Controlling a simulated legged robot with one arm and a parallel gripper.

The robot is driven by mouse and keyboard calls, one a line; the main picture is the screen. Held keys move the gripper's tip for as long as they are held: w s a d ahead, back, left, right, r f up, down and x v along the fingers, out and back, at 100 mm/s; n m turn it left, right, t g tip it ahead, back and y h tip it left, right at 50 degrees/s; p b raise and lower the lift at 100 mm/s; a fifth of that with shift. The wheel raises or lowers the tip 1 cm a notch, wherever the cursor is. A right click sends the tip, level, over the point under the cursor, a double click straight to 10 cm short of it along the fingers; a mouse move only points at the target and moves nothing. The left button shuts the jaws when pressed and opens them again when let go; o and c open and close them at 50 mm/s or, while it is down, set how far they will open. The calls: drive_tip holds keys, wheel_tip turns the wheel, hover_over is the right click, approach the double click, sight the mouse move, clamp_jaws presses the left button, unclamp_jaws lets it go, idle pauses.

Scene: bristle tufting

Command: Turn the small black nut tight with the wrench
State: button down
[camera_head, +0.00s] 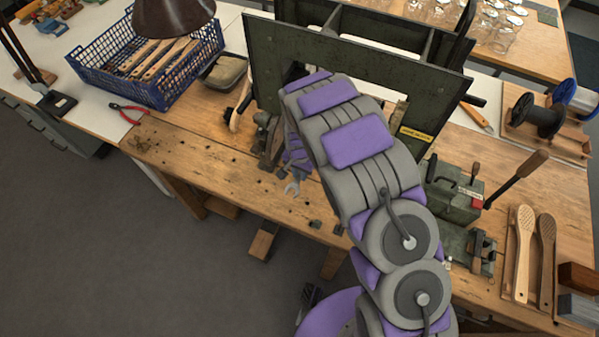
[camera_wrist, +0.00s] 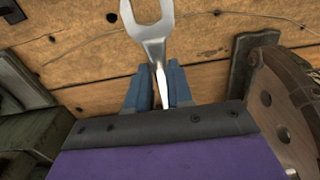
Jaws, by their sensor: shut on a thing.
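The wrench (camera_wrist: 150,38) is a silver open-ended one, seen in the wrist view with its open jaw at the top edge. My gripper (camera_wrist: 157,88) is shut on its shank, with one blue finger on each side. In the head view the wrench jaw (camera_head: 292,188) shows over the front part of the bench, just below my gripper (camera_head: 297,168), which my arm partly covers. I cannot make out the small black nut for certain. Small dark pieces (camera_head: 315,223) lie near the bench's front edge, too small to identify.
A green metal machine (camera_head: 350,60) stands behind my arm on the wooden bench (camera_head: 200,150). A blue crate (camera_head: 150,65) with wooden brush handles and red pliers (camera_head: 128,112) are at left. A green box with a lever (camera_head: 515,180) and paddle brushes (camera_head: 523,250) are at right.

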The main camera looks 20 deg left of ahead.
drive_tip(key=shift+r+p, duration=0.55)
drive_tip(key=shift+r, duration=1.55)
